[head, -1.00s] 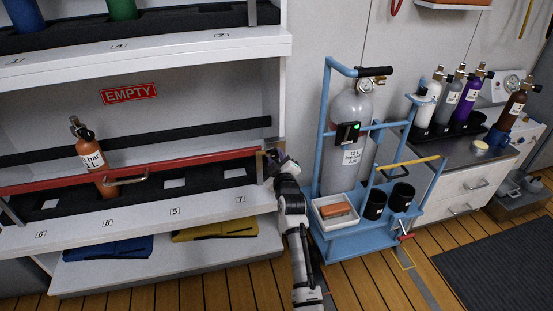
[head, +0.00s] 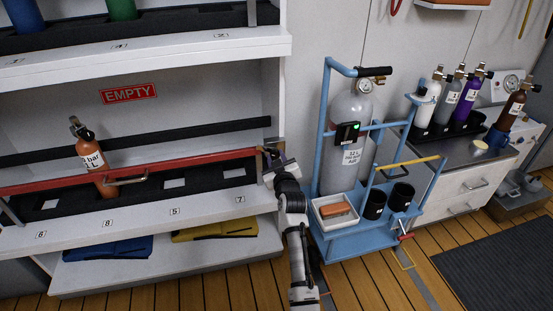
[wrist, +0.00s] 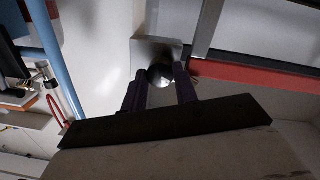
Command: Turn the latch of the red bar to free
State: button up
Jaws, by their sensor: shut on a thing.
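The red bar (head: 130,171) runs across the front of the lower shelf, and its right end is at the shelf's right post. The latch, a dark round knob (wrist: 159,75) on a pale square plate, shows between my two purple-tinted fingers in the wrist view. My gripper (head: 271,155) is at the right end of the bar, shut on the latch. In the head view the gripper mostly hides the latch, so its exact angle cannot be told. The red bar also shows in the wrist view (wrist: 265,77), right of the fingers.
An orange cylinder (head: 93,164) stands behind the bar on the lower shelf (head: 130,227). A blue trolley (head: 324,135) with a large grey cylinder (head: 347,115) stands close to the right of my arm. A steel counter with several small cylinders is farther right.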

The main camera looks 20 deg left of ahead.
jog(key=m+p, duration=0.1)
jog(key=m, duration=0.5)
jog(key=shift+r, duration=0.2)
jog(key=m, duration=0.3)
jog(key=m+p, duration=0.1)
jog(key=m, duration=0.2)
jog(key=shift+g+y, duration=0.3)
jog(key=shift+g, duration=0.1)
jog(key=shift+w+m, duration=0.1)
jog(key=shift+m, duration=0.2)
jog(key=o, duration=1)
jog(key=shift+f, duration=0.1)
